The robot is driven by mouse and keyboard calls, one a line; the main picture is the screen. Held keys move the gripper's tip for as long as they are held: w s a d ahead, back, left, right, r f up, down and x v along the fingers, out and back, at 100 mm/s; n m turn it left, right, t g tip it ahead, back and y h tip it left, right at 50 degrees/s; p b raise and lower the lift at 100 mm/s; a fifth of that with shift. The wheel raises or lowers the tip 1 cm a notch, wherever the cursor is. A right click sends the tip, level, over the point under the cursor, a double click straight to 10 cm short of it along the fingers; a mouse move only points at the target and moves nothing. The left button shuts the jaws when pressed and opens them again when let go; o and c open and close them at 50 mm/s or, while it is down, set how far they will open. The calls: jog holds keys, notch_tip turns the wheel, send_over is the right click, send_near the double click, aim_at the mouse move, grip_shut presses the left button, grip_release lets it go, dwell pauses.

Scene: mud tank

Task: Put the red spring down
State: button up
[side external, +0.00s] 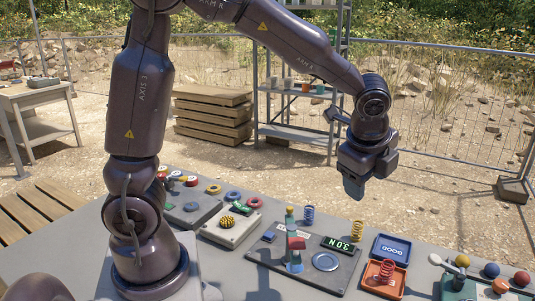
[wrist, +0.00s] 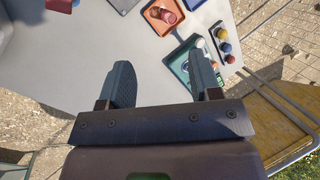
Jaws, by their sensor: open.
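The red spring (side external: 386,271) stands in the orange tray (side external: 371,283) near the table's front right. In the wrist view the red spring (wrist: 168,16) shows in the orange tray (wrist: 153,25) near the top edge. My gripper (side external: 353,188) is raised well above the table, pointing down, behind the tray in the side view.
A blue tray (side external: 391,241) lies behind the orange one. A blue spring (side external: 308,213) and a yellow spring (side external: 357,229) stand by the dark board (side external: 270,254). A green tray (side external: 447,289) and a rack with coloured balls (side external: 491,270) are at right.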

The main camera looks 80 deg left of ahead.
jog(key=s+r+n+t+h, duration=0.1)
jog(key=s+r+n, duration=0.2)
jog(key=s+n, duration=0.4)
jog(key=s+r+n+t+h, duration=0.1)
jog(key=s+r+n+h, duration=0.1)
jog(key=s+n, duration=0.4)
jog(key=s+r, duration=0.1)
jog(key=s, duration=0.4)
jog(key=shift+s+a+r+n+t, duration=0.2)
jog(key=shift+s+r+n+t, duration=0.1)
jog(key=shift+r+n, duration=0.1)
